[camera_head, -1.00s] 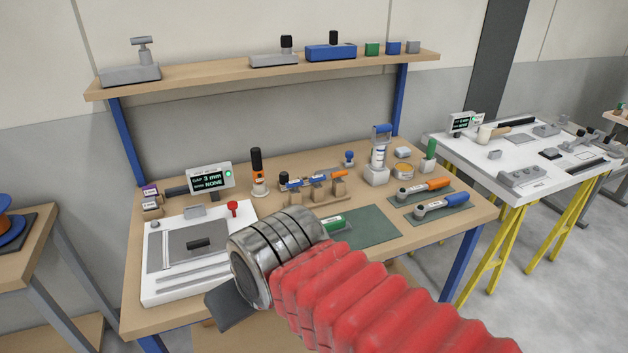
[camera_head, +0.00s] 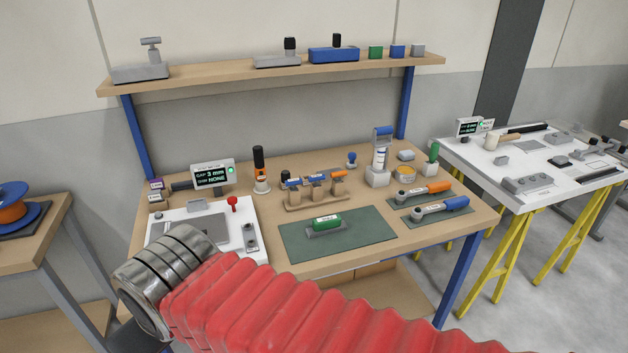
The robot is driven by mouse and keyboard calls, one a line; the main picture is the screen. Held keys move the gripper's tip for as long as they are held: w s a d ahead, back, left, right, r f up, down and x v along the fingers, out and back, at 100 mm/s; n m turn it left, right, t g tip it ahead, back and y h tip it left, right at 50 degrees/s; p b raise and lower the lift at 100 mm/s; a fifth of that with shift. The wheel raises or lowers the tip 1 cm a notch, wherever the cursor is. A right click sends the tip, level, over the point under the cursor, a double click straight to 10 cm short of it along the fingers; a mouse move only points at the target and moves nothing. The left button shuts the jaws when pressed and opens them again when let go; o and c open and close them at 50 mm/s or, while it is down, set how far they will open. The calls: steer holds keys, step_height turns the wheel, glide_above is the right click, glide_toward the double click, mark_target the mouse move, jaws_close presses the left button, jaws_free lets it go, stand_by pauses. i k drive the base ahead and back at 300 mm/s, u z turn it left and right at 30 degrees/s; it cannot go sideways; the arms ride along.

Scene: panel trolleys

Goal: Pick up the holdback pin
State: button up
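A small red-headed pin (camera_head: 232,203) stands upright at the back right of the white panel (camera_head: 165,226) on the workbench; it looks most like the holdback pin, but I cannot read a label. My arm's red bellows and ringed metal wrist cross the front left of the picture and hide the panel's front. A dark part of my gripper (camera_head: 137,336) shows below the wrist at the lower left. Its fingertips are hidden, so I cannot see whether it is open or holds anything. It is in front of the panel, apart from the pin.
A gap display (camera_head: 212,175) reads 3 mm, NONE. A green-topped block (camera_head: 327,223) lies on a green mat (camera_head: 365,233). A wooden rack (camera_head: 318,200) holds blue and orange tools. Two torque-type wrenches lie at right. A shelf (camera_head: 270,73) spans the back. A second white-topped table (camera_head: 480,170) stands right.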

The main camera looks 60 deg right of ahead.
mark_target(338, 175)
steer(key=u, duration=0.45)
steer(key=k, duration=1.4)
steer(key=z, duration=0.75)
steer(key=i, duration=1.1)
steer(key=z, duration=0.05)
